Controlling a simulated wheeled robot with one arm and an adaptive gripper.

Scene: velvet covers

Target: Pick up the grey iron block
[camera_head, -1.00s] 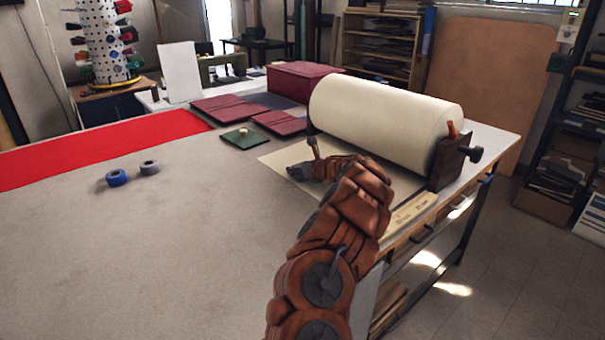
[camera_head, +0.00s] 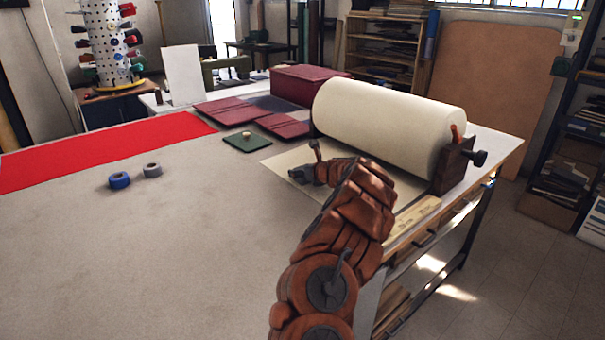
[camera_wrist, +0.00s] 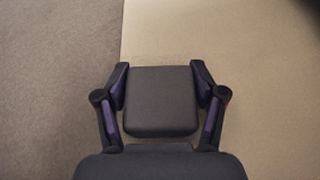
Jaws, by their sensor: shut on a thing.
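The grey iron block (camera_wrist: 161,101) is a dark grey, rounded square shape in the wrist view. My gripper (camera_wrist: 160,84) is shut on it, with one finger against its left side and one against its right. In the head view my gripper (camera_head: 300,174) is at the end of my arm, over the left edge of the cream paper sheet (camera_head: 279,160). The block is hard to tell apart from the gripper there. I cannot tell how far it is above the sheet.
A big cream roll (camera_head: 385,122) on a dark wooden holder (camera_head: 452,164) stands right of my gripper. A green pad with a small knob (camera_head: 247,143), maroon covers (camera_head: 284,126) and a maroon box (camera_head: 306,90) lie behind. Blue tape (camera_head: 119,181) and grey tape (camera_head: 152,171) lie left. The front left table is clear.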

